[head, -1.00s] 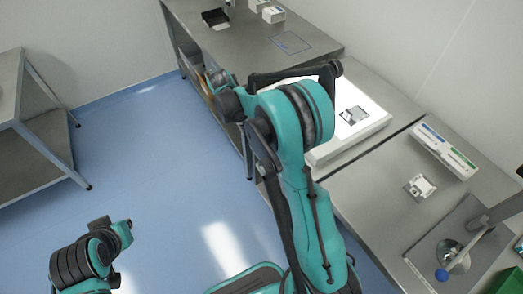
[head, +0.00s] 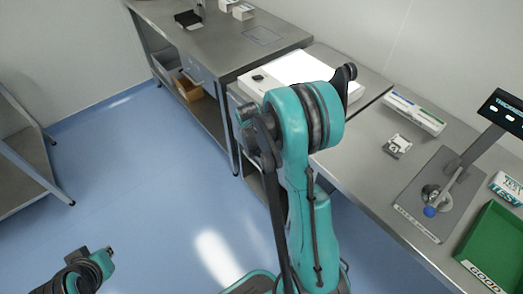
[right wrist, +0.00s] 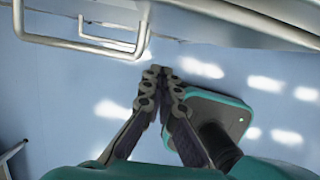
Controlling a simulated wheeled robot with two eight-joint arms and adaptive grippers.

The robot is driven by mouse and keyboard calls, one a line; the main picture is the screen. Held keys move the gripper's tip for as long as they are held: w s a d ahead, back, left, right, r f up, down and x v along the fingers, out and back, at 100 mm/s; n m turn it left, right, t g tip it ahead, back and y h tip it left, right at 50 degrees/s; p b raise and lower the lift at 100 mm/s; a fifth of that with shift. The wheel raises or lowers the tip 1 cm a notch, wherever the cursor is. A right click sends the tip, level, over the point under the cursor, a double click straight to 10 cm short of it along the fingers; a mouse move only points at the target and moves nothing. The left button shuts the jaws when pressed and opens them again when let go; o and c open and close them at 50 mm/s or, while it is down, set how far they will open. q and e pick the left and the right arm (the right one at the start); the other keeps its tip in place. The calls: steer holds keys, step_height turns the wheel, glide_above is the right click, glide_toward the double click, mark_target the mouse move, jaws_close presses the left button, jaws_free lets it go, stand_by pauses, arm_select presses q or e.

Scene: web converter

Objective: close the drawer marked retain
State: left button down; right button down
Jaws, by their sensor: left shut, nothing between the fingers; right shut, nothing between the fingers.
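My right gripper (right wrist: 157,76) is shut and empty in the right wrist view, its dark fingertips together. A metal bar handle (right wrist: 78,42) on a pale front lies just above and left of the fingertips, with a second handle (right wrist: 118,22) behind it. No "retain" label is readable, so I cannot tell which drawer this is. In the head view, a grey drawer front (head: 200,72) shows under the far bench. My right arm hides its own gripper and part of the near bench's front. My left gripper (head: 106,254) is low at the left, away from the benches, and shut.
The steel bench (head: 375,165) carries a white lit panel (head: 290,72), a white box (head: 414,112), a fixture with a blue knob (head: 430,211) and a green bin (head: 497,243). A shelf unit (head: 25,150) stands at the left. The blue floor between is clear.

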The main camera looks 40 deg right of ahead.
steer(key=d, duration=0.2)
steer(key=d+b, duration=0.1)
steer(key=d, duration=0.1)
steer(key=shift+w+d+f, duration=0.1)
steer(key=shift+w+f, duration=0.1)
steer(key=shift+f, duration=0.1)
steer(key=d+v, duration=0.2)
steer(key=v, duration=0.6)
steer(key=shift+a+r, duration=0.2)
steer(key=shift+a, duration=0.1)
stand_by(0.4)
